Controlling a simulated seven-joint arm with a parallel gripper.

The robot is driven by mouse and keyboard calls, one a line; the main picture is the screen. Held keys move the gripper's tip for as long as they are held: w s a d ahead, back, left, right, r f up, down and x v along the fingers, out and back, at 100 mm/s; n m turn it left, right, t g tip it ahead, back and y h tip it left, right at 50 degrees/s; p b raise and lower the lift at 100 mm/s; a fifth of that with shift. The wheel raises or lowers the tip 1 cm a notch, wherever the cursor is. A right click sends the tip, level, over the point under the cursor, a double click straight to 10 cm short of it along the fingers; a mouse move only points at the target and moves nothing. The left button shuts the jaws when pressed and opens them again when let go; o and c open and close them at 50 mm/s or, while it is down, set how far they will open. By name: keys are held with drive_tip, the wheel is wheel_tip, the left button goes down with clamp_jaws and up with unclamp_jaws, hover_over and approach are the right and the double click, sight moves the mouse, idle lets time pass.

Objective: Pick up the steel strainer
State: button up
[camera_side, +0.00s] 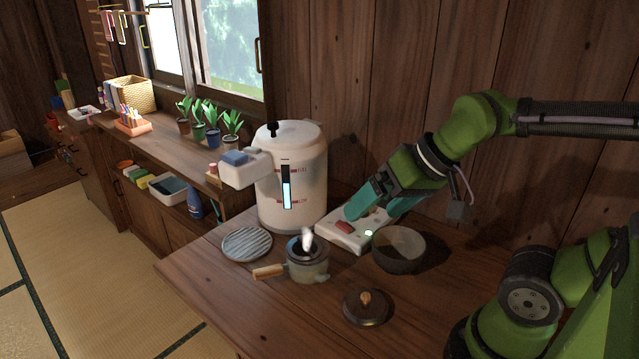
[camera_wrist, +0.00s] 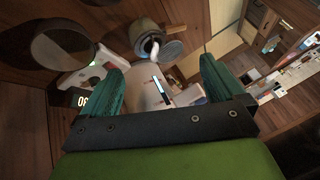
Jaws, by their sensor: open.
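The steel strainer (camera_side: 399,250) appears as a round, greyish mesh bowl on the wooden table, right of a white device with a red switch. In the wrist view the strainer (camera_wrist: 62,48) shows at the upper left, outside the space between the fingers. My gripper (camera_side: 381,207) has teal fingers spread apart and is empty. It hangs over the white device, behind and slightly left of the strainer, and does not appear to touch the strainer. In the wrist view my gripper (camera_wrist: 163,85) points towards the white dispenser.
A large white dispenser (camera_side: 305,175) stands behind left. A small pot (camera_side: 308,268) with a wooden handle sits left of the strainer, a dark lid (camera_side: 367,310) in front. The white device (camera_side: 340,238) lies close by. A ribbed round plate (camera_side: 247,244) lies left. The table's front left is clear.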

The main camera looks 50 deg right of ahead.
drive_tip(key=w+d+m+g, duration=0.3)
drive_tip(key=w+m+g, duration=0.3)
drive_tip(key=w+m, duration=1.1)
drive_tip(key=shift+m, duration=0.5)
drive_tip(key=f, duration=0.5)
drive_tip(key=a+f, duration=0.1)
drive_tip(key=f, duration=0.4)
drive_tip(key=a+f, duration=0.1)
drive_tip(key=f, duration=0.5)
drive_tip(key=shift+r, duration=0.1)
drive_tip(key=c, duration=1.4)
